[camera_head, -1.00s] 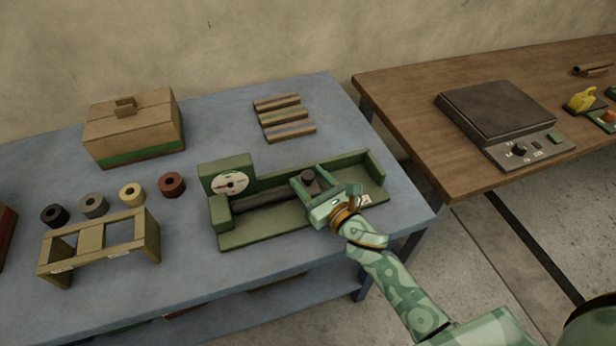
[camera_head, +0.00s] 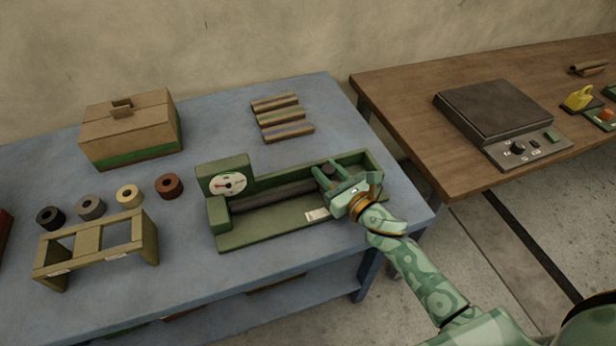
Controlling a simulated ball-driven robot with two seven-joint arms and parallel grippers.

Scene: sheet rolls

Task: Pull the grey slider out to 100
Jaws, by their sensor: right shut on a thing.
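A green fixture (camera_head: 262,237) with a white round dial (camera_head: 228,184) stands on the blue table. A dark grey slider (camera_head: 275,196) reaches from the dial end to the right along the fixture's channel. My right gripper (camera_head: 331,180) is shut on the slider's right end, inside the fixture's right part. The fingers hide some of that end. The dial has a needle, but its numbers are too small to read. A small white label (camera_head: 316,214) sits on the fixture's front, left of my gripper. My left gripper is not in view.
Several rolls, one of them red-brown (camera_head: 170,186), and a tan rack (camera_head: 96,248) stand left of the fixture. A cardboard box (camera_head: 130,131) and striped bars (camera_head: 282,117) lie behind.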

